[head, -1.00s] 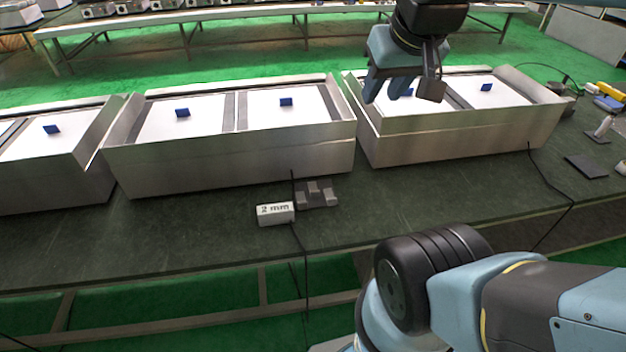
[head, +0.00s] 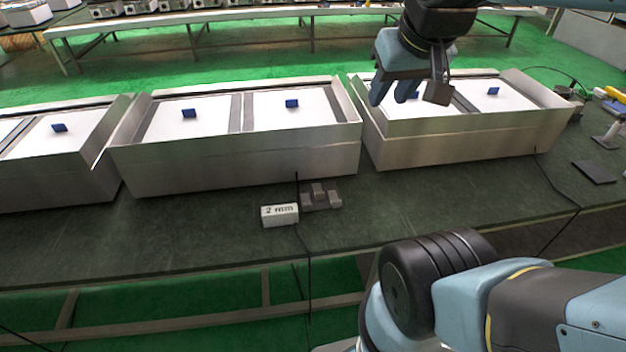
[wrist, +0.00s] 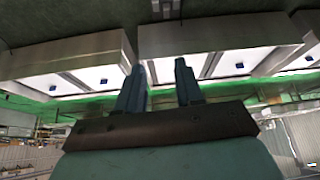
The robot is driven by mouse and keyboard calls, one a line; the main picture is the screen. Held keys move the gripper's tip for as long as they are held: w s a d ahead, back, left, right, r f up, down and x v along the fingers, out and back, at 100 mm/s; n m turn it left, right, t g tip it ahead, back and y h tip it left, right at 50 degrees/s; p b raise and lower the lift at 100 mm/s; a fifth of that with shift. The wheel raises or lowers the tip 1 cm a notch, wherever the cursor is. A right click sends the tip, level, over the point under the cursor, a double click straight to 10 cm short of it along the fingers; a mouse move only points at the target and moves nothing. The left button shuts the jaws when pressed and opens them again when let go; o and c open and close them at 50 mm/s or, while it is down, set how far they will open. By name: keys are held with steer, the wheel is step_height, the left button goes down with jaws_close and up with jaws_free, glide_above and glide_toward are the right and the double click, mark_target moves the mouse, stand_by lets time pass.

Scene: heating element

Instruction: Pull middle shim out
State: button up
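Several blue shim tabs stand upright on white panels in the metal trays. In the head view, the middle tray (head: 235,168) has a left tab (head: 189,113) and a right tab (head: 292,103). The right tray (head: 470,142) shows a tab (head: 493,91) on its right panel; its left panel is partly hidden by my gripper. My gripper (head: 391,94) hangs over the left end of the right tray, fingers down. The wrist view shows the two fingers (wrist: 160,82) apart with nothing between them. A blue tab (wrist: 104,81) shows left of the fingers there.
A white block marked "2 mm" (head: 280,215) and a grey notched piece (head: 321,197) lie on the dark table in front of the middle tray. Black cables run over the table edge. Tools and a dark flat plate (head: 596,172) lie at the right.

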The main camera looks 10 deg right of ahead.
steer(key=shift+w, duration=0.1)
steer(key=n+g, duration=0.6)
steer(key=n, duration=1.1)
glide_above(321, 193)
step_height(321, 193, down, 38)
step_height(321, 193, down, 13)
steer(key=shift+w+f, duration=0.1)
steer(key=shift+c, duration=0.3)
jaws_close()
